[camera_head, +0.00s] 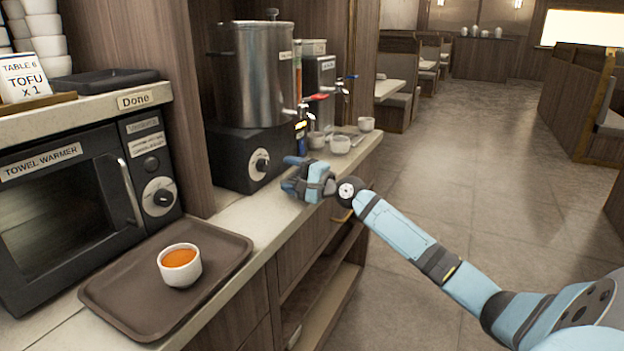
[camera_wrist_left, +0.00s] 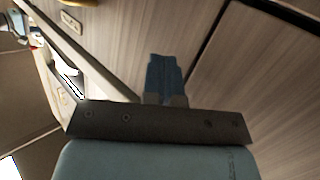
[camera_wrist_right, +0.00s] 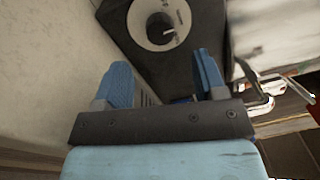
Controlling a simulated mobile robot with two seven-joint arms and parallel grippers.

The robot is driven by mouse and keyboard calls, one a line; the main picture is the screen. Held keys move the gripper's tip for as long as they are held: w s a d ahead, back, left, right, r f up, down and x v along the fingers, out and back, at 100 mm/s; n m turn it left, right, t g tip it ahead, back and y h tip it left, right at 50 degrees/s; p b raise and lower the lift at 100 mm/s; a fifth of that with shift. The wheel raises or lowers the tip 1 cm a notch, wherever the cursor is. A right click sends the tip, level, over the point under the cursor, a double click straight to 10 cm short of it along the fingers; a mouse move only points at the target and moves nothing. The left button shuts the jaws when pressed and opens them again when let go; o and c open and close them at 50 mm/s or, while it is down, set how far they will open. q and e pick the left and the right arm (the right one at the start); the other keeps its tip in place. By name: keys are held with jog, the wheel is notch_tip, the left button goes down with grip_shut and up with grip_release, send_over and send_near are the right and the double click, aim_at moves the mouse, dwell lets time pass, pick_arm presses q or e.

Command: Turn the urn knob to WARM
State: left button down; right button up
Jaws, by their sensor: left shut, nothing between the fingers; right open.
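The urn (camera_head: 262,75) is a tall metal pot on a black base (camera_head: 233,160) on the counter. Its knob (camera_head: 259,163) is a black pointer on a pale round dial at the base's front. In the right wrist view the knob (camera_wrist_right: 160,28) lies ahead of my right gripper (camera_wrist_right: 163,80), beyond the fingertips. The dial lettering is too small to read. My right gripper (camera_head: 290,173) is open and empty, just right of the dial and apart from it in the head view. My left gripper (camera_wrist_left: 165,65) is shut and empty, facing wood panels, outside the head view.
A towel warmer (camera_head: 75,190) with its own dial stands left. A brown tray (camera_head: 215,250) holds a cup of orange liquid (camera_head: 180,265). Small cups (camera_head: 340,145) and dispensers with taps (camera_head: 318,85) stand right of the urn. The counter strip before the urn is clear.

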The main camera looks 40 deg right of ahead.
pick_arm(q)
jog(key=shift+s+a+f, duration=0.1)
jog(key=shift+s+f, duration=0.15)
jog(key=shift+f, duration=0.25)
pick_arm(e)
jog(key=v, duration=0.7)
pick_arm(q)
jog(key=shift+r, duration=0.15)
jog(key=shift+w, duration=0.1)
